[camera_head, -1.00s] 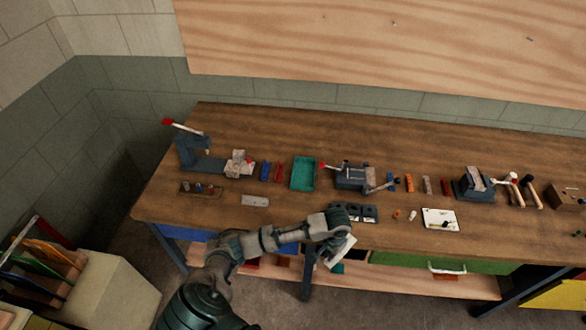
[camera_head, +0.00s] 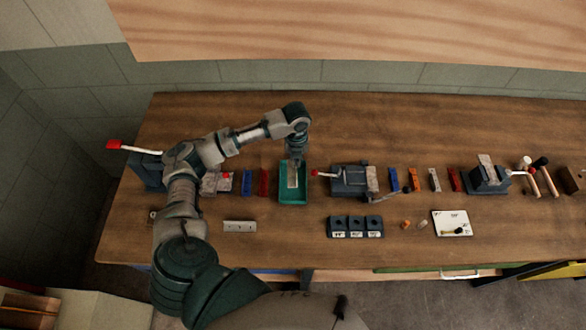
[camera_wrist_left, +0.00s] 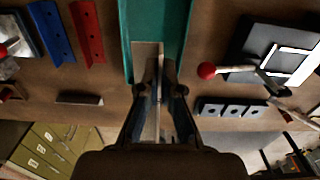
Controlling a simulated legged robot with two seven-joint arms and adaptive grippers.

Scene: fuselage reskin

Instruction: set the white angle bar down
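The white angle bar (camera_wrist_left: 146,52) is between the fingers of my left gripper (camera_wrist_left: 160,72) in the wrist view. The fingertips close on its upright flange. In the head view, my left gripper (camera_head: 295,160) points down over the teal tray (camera_head: 285,200), and the pale bar (camera_head: 293,178) shows below it within the tray's outline. The tray also shows in the wrist view (camera_wrist_left: 183,25). I cannot tell whether the bar touches the tray floor. My right gripper is not in view.
Blue (camera_head: 246,182) and red (camera_head: 264,182) bars lie left of the tray. A vise-like fixture (camera_head: 350,182) with a red-knobbed lever stands close on its right. A pale drilled plate (camera_head: 240,226) and dark blocks (camera_head: 354,227) lie nearer the front edge. The bench's back strip is clear.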

